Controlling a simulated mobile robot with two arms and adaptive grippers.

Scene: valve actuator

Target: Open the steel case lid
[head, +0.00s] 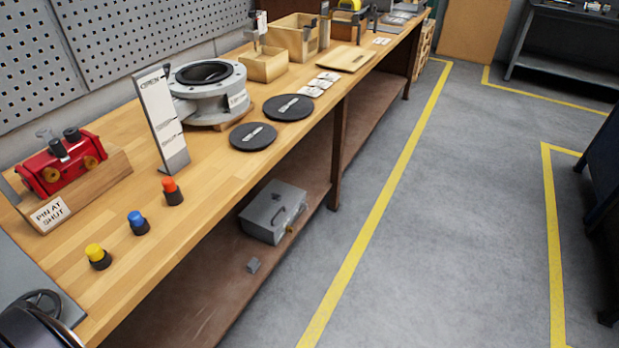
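The steel case (268,222) is a small grey box on the lower shelf under the workbench, in the middle of the head view. Its lid (266,207) lies shut. The detail of any latch is too small to tell. Neither of my grippers is in view.
The bench top (215,185) overhangs that shelf, and a bench leg (338,155) stands right of the case. The grey floor (420,240) beside the bench is clear.

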